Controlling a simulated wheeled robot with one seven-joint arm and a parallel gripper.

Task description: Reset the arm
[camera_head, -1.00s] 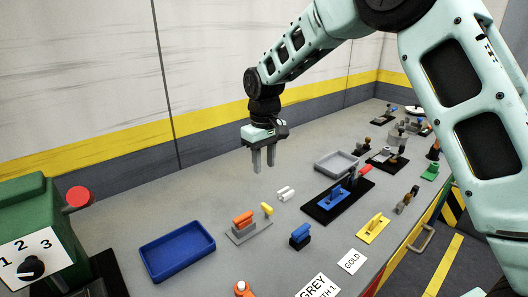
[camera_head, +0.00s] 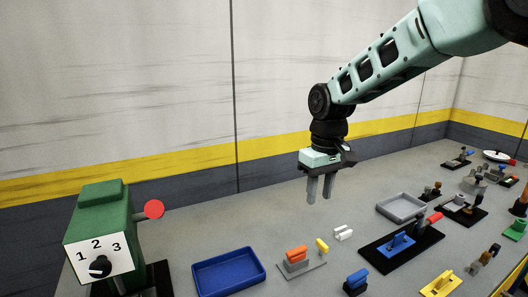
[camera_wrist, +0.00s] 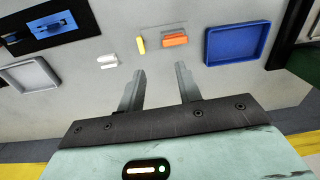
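My gripper (camera_head: 320,189) hangs from my arm above the grey bench, fingers pointing down. The fingers stand apart with nothing between them. In the wrist view my gripper (camera_wrist: 160,85) also shows a clear gap between its two fingers, with bare bench behind it. The fingers are above the bench and touch nothing that I can see.
A blue tray (camera_head: 228,272), an orange-handled block (camera_head: 296,254), white pieces (camera_head: 342,233) and a grey tray (camera_head: 401,207) lie below and around my gripper. A green machine (camera_head: 100,235) with a dial and red knob stands left. The wall is behind.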

